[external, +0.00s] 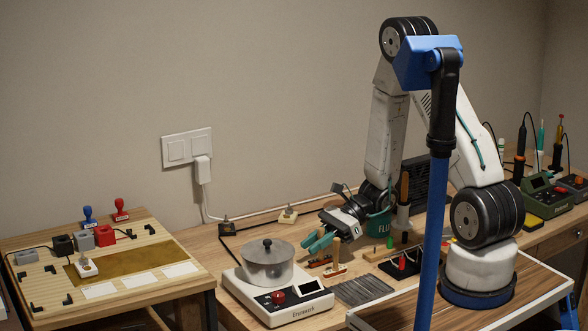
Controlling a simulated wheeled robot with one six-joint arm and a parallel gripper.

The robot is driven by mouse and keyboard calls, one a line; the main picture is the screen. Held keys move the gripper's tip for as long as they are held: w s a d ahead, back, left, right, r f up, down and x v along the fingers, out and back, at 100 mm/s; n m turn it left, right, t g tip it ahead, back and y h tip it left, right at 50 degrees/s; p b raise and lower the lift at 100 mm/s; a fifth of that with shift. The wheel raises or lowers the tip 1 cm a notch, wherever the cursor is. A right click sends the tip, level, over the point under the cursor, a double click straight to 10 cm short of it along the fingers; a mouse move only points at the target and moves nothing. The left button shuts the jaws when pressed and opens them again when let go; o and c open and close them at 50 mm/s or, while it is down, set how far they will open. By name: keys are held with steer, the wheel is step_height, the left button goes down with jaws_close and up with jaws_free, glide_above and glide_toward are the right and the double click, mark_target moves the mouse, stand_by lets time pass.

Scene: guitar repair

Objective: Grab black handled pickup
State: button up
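My gripper (316,243) has teal fingers and hangs low over the middle of the workbench, just right of the metal pot. Its two fingers look apart, with nothing visible between them. A small dark block with a knob-like handle (226,228), which looks like the black pickup, lies on the bench near the wall, left of and behind my gripper and apart from it. A similar white block with a handle (288,215) lies nearer my gripper. Another white one (85,267) sits on the left board. Their details are too small to tell.
The metal pot (267,267) stands on a white hotplate (277,299) beside my gripper. A wooden-handled tool (336,252) stands right at the fingers. A green container (379,226) is behind. Soldering tools stand at the far right. The wooden bench near the wall is fairly clear.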

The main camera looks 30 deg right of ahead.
jaws_close()
